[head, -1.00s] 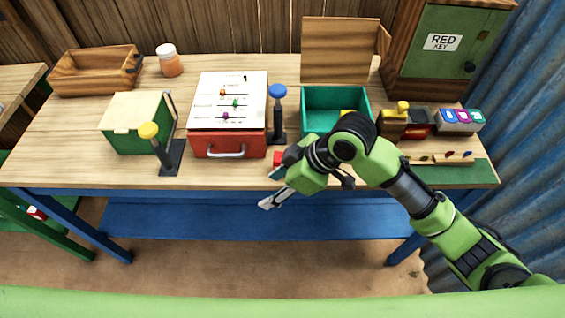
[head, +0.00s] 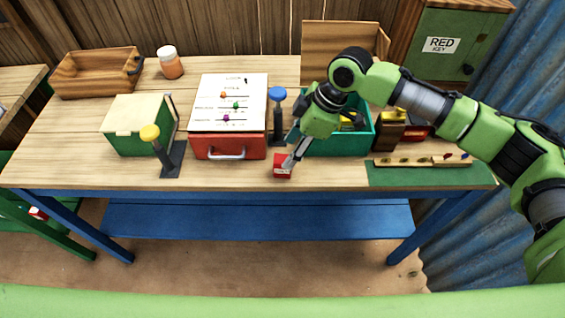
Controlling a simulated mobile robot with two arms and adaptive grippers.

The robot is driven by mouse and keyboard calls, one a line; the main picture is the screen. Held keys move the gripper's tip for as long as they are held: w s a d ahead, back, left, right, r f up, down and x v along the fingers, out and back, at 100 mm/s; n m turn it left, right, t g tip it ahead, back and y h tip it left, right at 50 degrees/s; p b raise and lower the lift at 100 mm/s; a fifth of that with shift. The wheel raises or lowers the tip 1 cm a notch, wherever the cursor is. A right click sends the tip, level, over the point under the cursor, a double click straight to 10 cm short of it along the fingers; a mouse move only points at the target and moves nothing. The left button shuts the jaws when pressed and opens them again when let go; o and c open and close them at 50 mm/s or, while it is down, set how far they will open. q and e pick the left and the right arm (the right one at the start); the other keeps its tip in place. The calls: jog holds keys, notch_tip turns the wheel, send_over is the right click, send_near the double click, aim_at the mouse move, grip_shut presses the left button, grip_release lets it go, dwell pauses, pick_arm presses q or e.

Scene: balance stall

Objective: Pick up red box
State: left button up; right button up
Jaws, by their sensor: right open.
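A small red box (head: 283,172) lies on the wooden table near its front edge, just right of the larger red drawer box. My right gripper (head: 290,162) is over it, pointing down, with its fingers open at the box's top. Part of the box is covered by the fingers, and I cannot tell whether they touch it. My left gripper is not in view.
The red drawer box (head: 229,146) with a sloped white panel stands to the left. A blue-topped post (head: 278,117) stands behind the small box, and a teal crate (head: 350,143) is to the right. A green mat (head: 415,175) lies farther right.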

aim_at(283, 160)
jog(key=shift+x, duration=0.95)
jog(key=shift+a+f+p, duration=0.2)
jog(key=shift+f+p, duration=0.25)
jog(key=shift+f, duration=0.1)
jog(key=x, duration=0.1)
jog(key=p+x, duration=0.1)
jog(key=x, duration=0.1)
jog(key=shift+w+f, duration=0.2)
jog(key=shift+f, duration=0.5)
jog(key=c, duration=1.2)
